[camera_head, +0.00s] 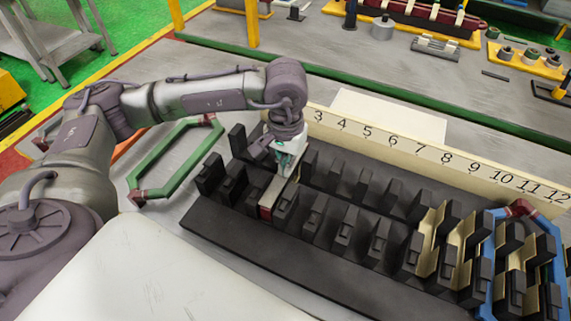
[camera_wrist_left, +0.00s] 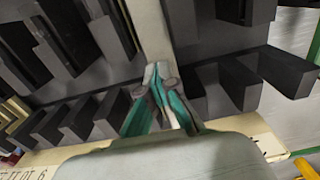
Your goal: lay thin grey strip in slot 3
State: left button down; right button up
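A thin grey strip (camera_head: 271,193) lies lengthwise between the dark teeth near the number 3, its near end by a small red piece (camera_head: 265,212). In the left wrist view the strip (camera_wrist_left: 148,28) runs up from the fingertips between dark teeth. My left gripper (camera_head: 284,164) points down at the strip's far end. In the wrist view its fingers (camera_wrist_left: 161,78) converge and look shut on the strip; their tips partly hide the contact. I cannot tell whether the strip rests on the slot floor. The dark slotted stator block (camera_head: 290,268) fills the middle. My right gripper is not in view.
A cream number board (camera_head: 395,143) stands behind the slots. A green frame (camera_head: 172,160) with red corners lies left of the block. Beige liners (camera_head: 433,232) and a blue frame (camera_head: 489,262) occupy the right-hand slots. A white sheet (camera_head: 388,115) lies behind the board.

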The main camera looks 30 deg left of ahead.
pick_arm(q)
jog(key=shift+f+b, duration=0.3)
jog(key=shift+b, duration=0.1)
jog(key=c, duration=1.9)
grip_release()
jog(key=o, duration=0.7)
jog(key=shift+c, duration=0.2)
jog(key=shift+r, duration=0.2)
jog(key=shift+r, duration=0.65)
